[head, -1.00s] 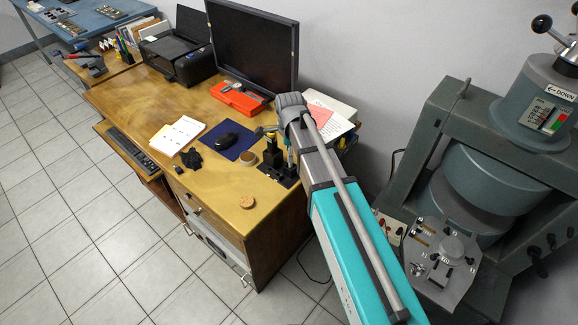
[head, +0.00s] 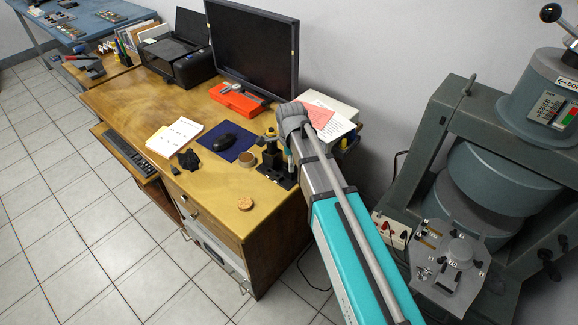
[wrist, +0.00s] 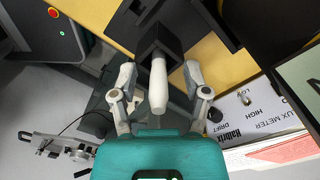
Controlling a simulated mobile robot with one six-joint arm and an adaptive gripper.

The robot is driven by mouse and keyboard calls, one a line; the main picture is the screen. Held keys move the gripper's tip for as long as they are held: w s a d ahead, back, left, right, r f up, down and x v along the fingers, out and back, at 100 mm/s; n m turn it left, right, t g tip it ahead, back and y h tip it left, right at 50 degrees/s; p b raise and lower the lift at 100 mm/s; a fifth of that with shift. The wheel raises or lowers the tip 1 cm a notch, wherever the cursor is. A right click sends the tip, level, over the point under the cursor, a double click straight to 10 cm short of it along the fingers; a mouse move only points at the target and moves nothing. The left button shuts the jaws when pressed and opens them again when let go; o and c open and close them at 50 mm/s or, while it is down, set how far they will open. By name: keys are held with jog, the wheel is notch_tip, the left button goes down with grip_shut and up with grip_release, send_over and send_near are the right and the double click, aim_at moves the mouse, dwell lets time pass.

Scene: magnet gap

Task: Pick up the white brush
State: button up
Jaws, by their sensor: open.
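The white brush (wrist: 158,85) shows in the wrist view as a smooth, pale handle pointing toward the camera. Its far end meets a black block-like holder (wrist: 151,38). My gripper (wrist: 159,76) is open, with one finger on each side of the handle and a visible gap on both sides. In the head view the end of my arm is over the right end of the desk, by the black holder (head: 271,160). I cannot clearly make out the brush there.
A large grey machine (head: 500,190) stands to the right. Tiled floor is free at left.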

grip_shut()
dwell(0.4)
jog(key=shift+r, duration=0.15)
notch_tip(320, 180, up, 10)
jog(key=p, duration=1)
dwell(0.7)
